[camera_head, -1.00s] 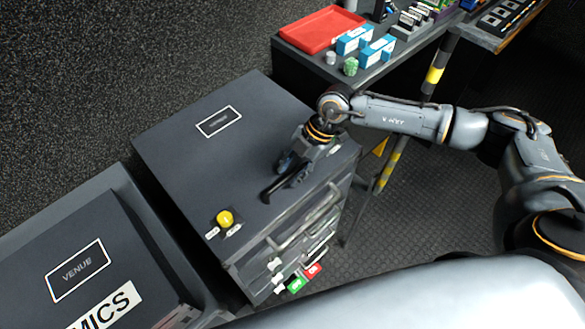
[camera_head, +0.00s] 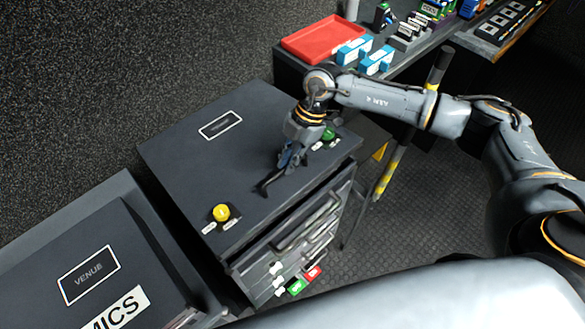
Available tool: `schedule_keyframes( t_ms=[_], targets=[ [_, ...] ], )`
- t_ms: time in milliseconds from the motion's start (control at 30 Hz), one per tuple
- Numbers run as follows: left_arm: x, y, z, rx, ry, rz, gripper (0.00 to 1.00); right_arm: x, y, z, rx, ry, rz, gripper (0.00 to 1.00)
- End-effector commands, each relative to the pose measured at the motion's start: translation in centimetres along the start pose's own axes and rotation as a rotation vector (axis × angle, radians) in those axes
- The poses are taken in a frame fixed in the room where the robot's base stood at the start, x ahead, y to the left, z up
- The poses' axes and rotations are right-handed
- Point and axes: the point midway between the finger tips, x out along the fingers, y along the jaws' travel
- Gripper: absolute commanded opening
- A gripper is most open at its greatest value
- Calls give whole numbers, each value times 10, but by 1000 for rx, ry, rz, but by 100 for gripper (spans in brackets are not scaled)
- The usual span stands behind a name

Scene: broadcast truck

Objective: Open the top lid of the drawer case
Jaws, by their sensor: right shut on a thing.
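The dark grey drawer case (camera_head: 268,279) stands at the centre. Its flat top lid (camera_head: 185,168) bears a white-framed label, a yellow knob (camera_head: 221,212) and a green knob (camera_head: 329,133). The lid is slightly raised along its front edge, with a dark gap above the drawers. My right gripper (camera_head: 277,180) is shut at the front part of the lid; the exact gripped part is hidden by the fingers. My left gripper is not in view.
A second dark case (camera_head: 120,255) marked VENUE stands at lower left. A table behind carries a red tray (camera_head: 322,36) and blue boxes (camera_head: 376,60). A black and yellow pole (camera_head: 389,172) stands right of the case. Ribbed floor (camera_head: 420,215) is clear there.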

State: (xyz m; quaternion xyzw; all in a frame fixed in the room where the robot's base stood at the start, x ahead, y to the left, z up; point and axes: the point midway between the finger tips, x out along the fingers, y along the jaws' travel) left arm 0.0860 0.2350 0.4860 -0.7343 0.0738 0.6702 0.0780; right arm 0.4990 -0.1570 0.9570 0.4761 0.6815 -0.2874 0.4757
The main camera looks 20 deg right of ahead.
Motion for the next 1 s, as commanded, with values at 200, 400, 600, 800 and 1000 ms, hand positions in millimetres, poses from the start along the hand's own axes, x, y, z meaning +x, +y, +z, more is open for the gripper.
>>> schedule_keyframes(
  t_ms=[200,400,600,800,1000],
  targets=[
    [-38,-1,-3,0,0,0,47,-75,43,-32,-7,1,21,0],
    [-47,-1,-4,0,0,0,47,-118,81,-49,-5,1,21,0],
    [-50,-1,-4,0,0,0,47,-143,110,-59,-4,-1,22,0],
    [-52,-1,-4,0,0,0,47,-156,127,-65,-3,-2,19,0],
    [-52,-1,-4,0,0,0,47,-160,133,-66,-3,-3,16,0]
  ],
)
